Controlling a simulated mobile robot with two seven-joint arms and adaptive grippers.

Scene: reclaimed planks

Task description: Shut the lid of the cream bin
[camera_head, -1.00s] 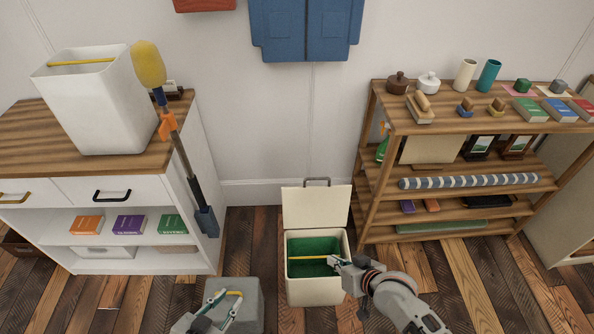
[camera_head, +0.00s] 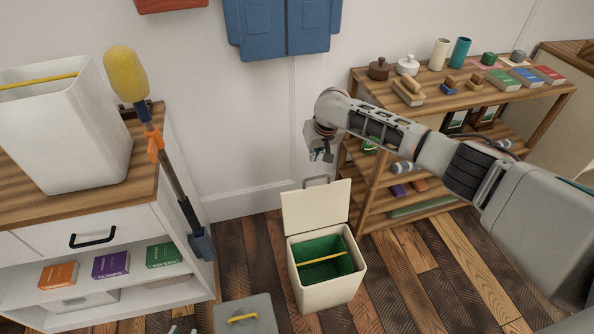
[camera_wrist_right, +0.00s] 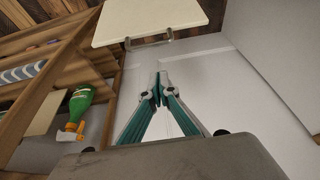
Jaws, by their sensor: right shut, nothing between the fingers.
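The cream bin (camera_head: 330,293) stands on the floor, with a green inside and a yellow bar across its opening. Its lid (camera_head: 318,208) is open, standing up at the back edge with a metal handle (camera_head: 317,181) on top. My right gripper (camera_head: 320,155) is above the lid's top edge, near the wall, shut and empty. In the right wrist view, the shut fingertips (camera_wrist_right: 160,88) are apart from the lid (camera_wrist_right: 150,20) and its handle (camera_wrist_right: 150,41). Only slivers of my left gripper (camera_head: 182,330) show at the bottom edge.
A grey bin (camera_head: 255,306) with a yellow handle stands left of the cream bin. A white cabinet (camera_head: 185,262) is at the left, with a duster (camera_head: 172,160) at its side. A wooden shelf (camera_head: 365,195) stands close at the right. Floor at the lower right is open.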

